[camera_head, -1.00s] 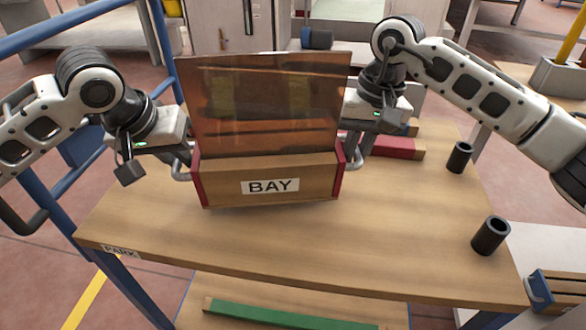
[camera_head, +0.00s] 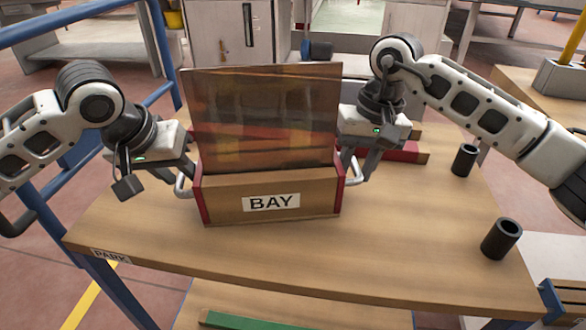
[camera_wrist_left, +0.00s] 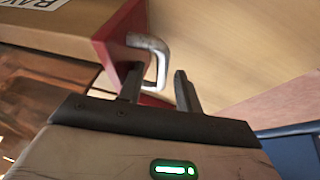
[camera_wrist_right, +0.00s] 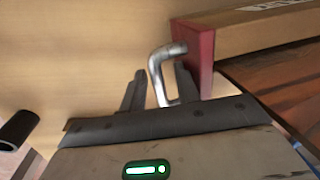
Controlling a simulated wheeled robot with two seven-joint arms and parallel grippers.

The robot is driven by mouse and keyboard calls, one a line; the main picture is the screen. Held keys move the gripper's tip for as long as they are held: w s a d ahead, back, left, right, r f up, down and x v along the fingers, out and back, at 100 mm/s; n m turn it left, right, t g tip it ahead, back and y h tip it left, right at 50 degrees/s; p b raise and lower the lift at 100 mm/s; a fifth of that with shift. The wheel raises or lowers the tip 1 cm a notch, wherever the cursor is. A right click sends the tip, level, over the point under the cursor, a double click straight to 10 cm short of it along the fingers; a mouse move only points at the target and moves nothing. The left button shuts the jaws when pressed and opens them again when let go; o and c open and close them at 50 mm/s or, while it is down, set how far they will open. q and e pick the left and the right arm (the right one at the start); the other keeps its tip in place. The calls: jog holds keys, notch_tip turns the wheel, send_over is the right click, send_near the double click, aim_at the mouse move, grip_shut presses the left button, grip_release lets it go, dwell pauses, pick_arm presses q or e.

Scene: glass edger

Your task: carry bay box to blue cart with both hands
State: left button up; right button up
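The bay box (camera_head: 235,205) is wooden with red ends, a BAY label and tall brown translucent panes (camera_head: 262,120) standing in it. It appears to rest upright on the wooden top of the blue-framed cart (camera_head: 400,250). My left gripper (camera_head: 184,176) is at the box's left handle; in the left wrist view its parted fingers (camera_wrist_left: 158,88) are either side of the metal handle (camera_wrist_left: 150,45), with a gap visible. My right gripper (camera_head: 352,168) is at the right handle; in the right wrist view its parted fingers (camera_wrist_right: 158,88) straddle that handle (camera_wrist_right: 156,65).
Two black cups (camera_head: 464,160) (camera_head: 502,238) stand on the right of the top. A blue rail (camera_head: 60,30) runs along the left, and a PARK label (camera_head: 110,256) marks the front left corner. The top's front is clear.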

jog(key=shift+r, duration=0.15)
pick_arm(q)
jog(key=v, duration=0.7)
jog(key=shift+s+r, duration=0.2)
pick_arm(e)
notch_tip(320, 180, up, 12)
jog(key=d, duration=0.2)
pick_arm(q)
jog(key=shift+a, duration=0.1)
pick_arm(e)
jog(key=shift+f, duration=0.2)
